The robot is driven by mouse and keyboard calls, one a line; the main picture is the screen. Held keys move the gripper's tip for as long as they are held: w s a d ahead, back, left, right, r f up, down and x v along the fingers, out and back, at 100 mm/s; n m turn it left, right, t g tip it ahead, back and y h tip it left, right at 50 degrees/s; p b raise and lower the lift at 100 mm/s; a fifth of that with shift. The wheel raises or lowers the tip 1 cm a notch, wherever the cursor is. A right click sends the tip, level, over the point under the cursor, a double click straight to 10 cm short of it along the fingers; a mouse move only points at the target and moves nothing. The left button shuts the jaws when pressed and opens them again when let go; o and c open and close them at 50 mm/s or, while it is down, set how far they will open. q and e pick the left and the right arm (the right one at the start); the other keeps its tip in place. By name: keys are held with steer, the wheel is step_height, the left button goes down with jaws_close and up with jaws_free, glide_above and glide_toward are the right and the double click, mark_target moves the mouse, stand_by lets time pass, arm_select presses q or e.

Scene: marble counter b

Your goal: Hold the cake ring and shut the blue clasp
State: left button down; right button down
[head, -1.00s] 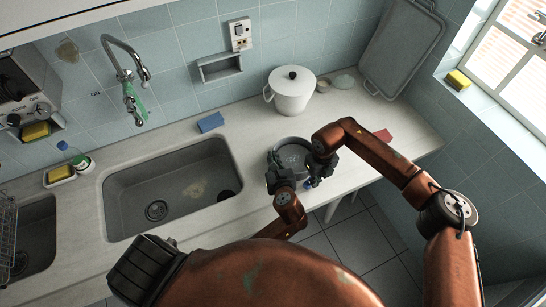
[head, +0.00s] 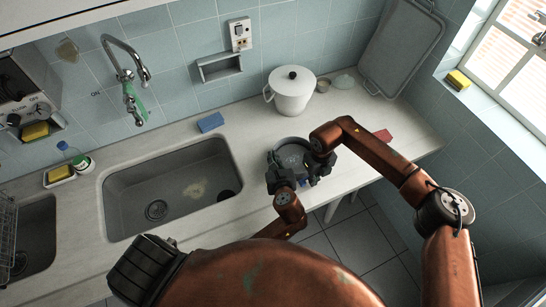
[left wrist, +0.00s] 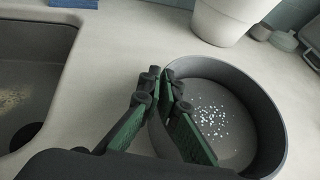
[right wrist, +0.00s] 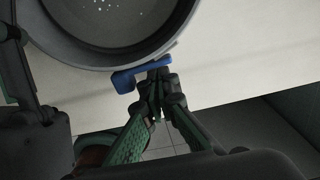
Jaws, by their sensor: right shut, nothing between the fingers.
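The cake ring (head: 293,143) is a round dark grey ring on the counter near its front edge. In the left wrist view its wall (left wrist: 272,120) stands between the fingers of my left gripper (left wrist: 163,88), one inside and one outside, shut on it. The blue clasp (right wrist: 140,75) is on the ring's outer front side in the right wrist view; one end juts away from the wall. My right gripper (right wrist: 156,82) is shut and empty, its tips right against or just beside the clasp; I cannot tell if they touch. In the head view the grippers mostly hide the clasp.
White specks lie inside the ring. A white lidded pot (head: 292,92) stands behind it, a blue sponge (head: 210,122) to its left, and a red item (head: 383,135) to its right. The sink (head: 165,190) opens at left. The counter's front edge is close to the ring.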

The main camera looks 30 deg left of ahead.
arm_select(q)
steer(key=shift+s+f, duration=0.1)
steer(key=shift+f, duration=0.25)
arm_select(e)
steer(key=shift+s+d+r, duration=0.4)
steer(key=shift+d+r, duration=0.1)
steer(key=shift+d, duration=0.2)
steer(key=shift+s+d+r, duration=0.35)
steer(key=shift+d+r, duration=0.15)
steer(key=shift+d, duration=0.15)
step_height(320, 180, up, 7)
arm_select(q)
steer(key=c, duration=2.6)
jaws_free()
steer(key=shift+c, duration=0.2)
steer(key=o, duration=0.5)
steer(key=shift+c, duration=0.2)
steer(key=shift+o, duration=0.5)
steer(key=shift+r, duration=0.1)
steer(key=shift+r, duration=0.15)
steer(key=v, duration=1.1)
steer(key=shift+s+d+r, duration=0.15)
steer(key=shift+d+r, duration=0.05)
steer(key=shift+d, duration=0.1)
